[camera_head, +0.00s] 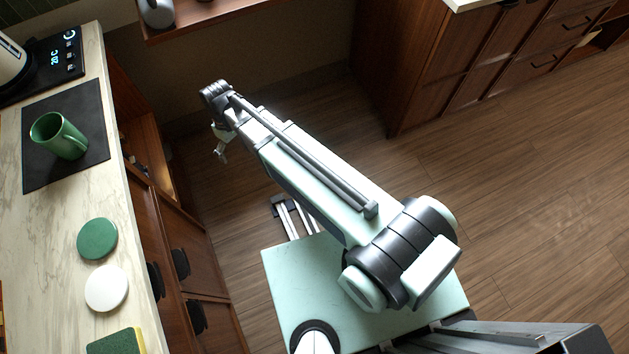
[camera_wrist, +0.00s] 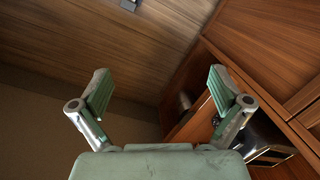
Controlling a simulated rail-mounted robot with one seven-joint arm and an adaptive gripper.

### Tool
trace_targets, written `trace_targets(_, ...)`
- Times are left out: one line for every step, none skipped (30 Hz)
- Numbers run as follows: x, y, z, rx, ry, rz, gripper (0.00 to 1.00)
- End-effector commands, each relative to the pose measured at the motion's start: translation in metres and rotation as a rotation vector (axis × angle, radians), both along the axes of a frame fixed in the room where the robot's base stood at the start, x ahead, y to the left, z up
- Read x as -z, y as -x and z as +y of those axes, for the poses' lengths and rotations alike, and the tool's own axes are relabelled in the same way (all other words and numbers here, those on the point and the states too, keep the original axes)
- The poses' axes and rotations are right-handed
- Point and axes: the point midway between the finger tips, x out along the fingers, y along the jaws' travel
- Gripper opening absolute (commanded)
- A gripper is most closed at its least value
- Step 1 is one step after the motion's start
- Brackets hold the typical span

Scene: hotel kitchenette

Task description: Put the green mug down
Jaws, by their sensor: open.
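The green mug (camera_head: 59,136) stands upright on a dark mat (camera_head: 92,107) on the counter at the left of the head view. Its handle points to the lower right. My gripper (camera_head: 220,149) is well to the right of the mug, out past the counter edge and over the floor. In the wrist view my gripper (camera_wrist: 161,92) is open, with its two fingers wide apart and nothing between them. The mug does not show in the wrist view.
A green disc (camera_head: 97,239), a white disc (camera_head: 106,288) and a green sponge (camera_head: 115,342) lie on the pale counter (camera_head: 45,250). An appliance with a lit display (camera_head: 62,58) stands behind the mat. Wooden cabinets (camera_head: 470,60) stand at the upper right; open floor (camera_head: 500,190) lies between.

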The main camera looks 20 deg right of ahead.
Motion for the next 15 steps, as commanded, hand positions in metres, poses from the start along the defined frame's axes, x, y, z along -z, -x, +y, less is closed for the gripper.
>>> trace_targets(0.021, 0.017, -0.026, 0.043, 0.021, 0.030, 1.00)
trace_targets(0.032, 0.024, -0.038, 0.065, 0.031, 0.046, 1.00)
trace_targets(0.046, 0.035, -0.055, 0.095, 0.045, 0.067, 1.00)
trace_targets(0.056, 0.044, -0.066, 0.118, 0.057, 0.083, 1.00)
trace_targets(0.065, 0.053, -0.078, 0.141, 0.067, 0.098, 1.00)
trace_targets(0.078, 0.066, -0.093, 0.169, 0.081, 0.118, 1.00)
trace_targets(0.086, 0.076, -0.104, 0.192, 0.091, 0.134, 1.00)
trace_targets(0.094, 0.087, -0.115, 0.214, 0.101, 0.150, 1.00)
trace_targets(0.105, 0.101, -0.128, 0.243, 0.114, 0.172, 1.00)
trace_targets(0.113, 0.113, -0.138, 0.263, 0.123, 0.188, 1.00)
trace_targets(0.119, 0.124, -0.148, 0.287, 0.133, 0.203, 1.00)
trace_targets(0.128, 0.140, -0.160, 0.315, 0.145, 0.226, 1.00)
trace_targets(0.134, 0.153, -0.168, 0.335, 0.154, 0.242, 1.00)
trace_targets(0.140, 0.165, -0.177, 0.356, 0.164, 0.259, 1.00)
trace_targets(0.147, 0.182, -0.187, 0.383, 0.176, 0.281, 1.00)
